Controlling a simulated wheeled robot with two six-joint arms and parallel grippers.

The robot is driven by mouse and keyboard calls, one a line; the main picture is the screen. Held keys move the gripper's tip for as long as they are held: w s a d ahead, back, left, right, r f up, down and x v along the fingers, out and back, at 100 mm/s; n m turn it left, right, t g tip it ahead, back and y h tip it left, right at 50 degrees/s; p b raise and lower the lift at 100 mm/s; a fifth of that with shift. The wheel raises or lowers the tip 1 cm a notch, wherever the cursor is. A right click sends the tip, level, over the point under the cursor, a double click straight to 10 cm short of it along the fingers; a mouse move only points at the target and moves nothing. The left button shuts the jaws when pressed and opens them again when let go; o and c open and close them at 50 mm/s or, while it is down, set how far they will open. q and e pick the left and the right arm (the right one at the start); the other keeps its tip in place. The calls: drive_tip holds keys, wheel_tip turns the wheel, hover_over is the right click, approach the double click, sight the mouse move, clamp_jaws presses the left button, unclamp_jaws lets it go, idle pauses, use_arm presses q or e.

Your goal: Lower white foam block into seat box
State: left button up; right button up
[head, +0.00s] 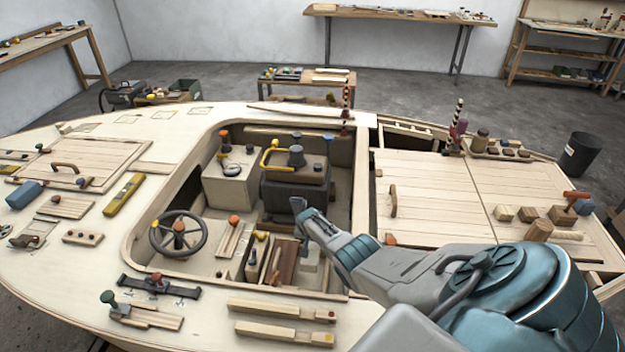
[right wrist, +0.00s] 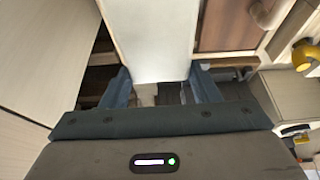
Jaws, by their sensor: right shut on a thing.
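The white foam block (right wrist: 145,40) is between the two blue-grey fingers of my right gripper (right wrist: 160,88) in the right wrist view. The gripper is shut on it, and the block extends beyond the fingertips. In the head view my right gripper (head: 304,236) reaches down into the cockpit, and the pale block (head: 309,262) shows beneath it. An open wooden box that looks like the seat box (head: 252,266) is just left of the block, with brown panels inside. I cannot tell whether the block is inside its walls. My left gripper is not in view.
The steering wheel (head: 178,234) is at the cockpit's left. A dark console with a yellow handle (head: 268,155) stands behind the box. The hatch deck (head: 430,190) is on the right. Wooden strips (head: 283,333) lie on the front deck.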

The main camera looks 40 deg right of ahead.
sight(311, 249)
drive_tip(key=shift+f+b, duration=4)
drive_tip(key=shift+f, duration=0.35)
drive_tip(key=shift+f+b, duration=0.8)
drive_tip(key=o, duration=1)
drive_tip(key=shift+o, duration=0.2)
drive_tip(key=shift+s+r+p, duration=0.1)
drive_tip(key=shift+r+p, duration=0.55)
drive_tip(key=shift+p, duration=0.1)
drive_tip(key=p+v, duration=0.1)
drive_tip(key=v, duration=0.3)
drive_tip(key=p+v, duration=0.2)
drive_tip(key=v, duration=0.2)
drive_tip(key=shift+a+p, duration=0.25)
drive_tip(key=shift+p, duration=0.05)
drive_tip(key=shift+v, duration=0.75)
drive_tip(key=shift+a, duration=0.1)
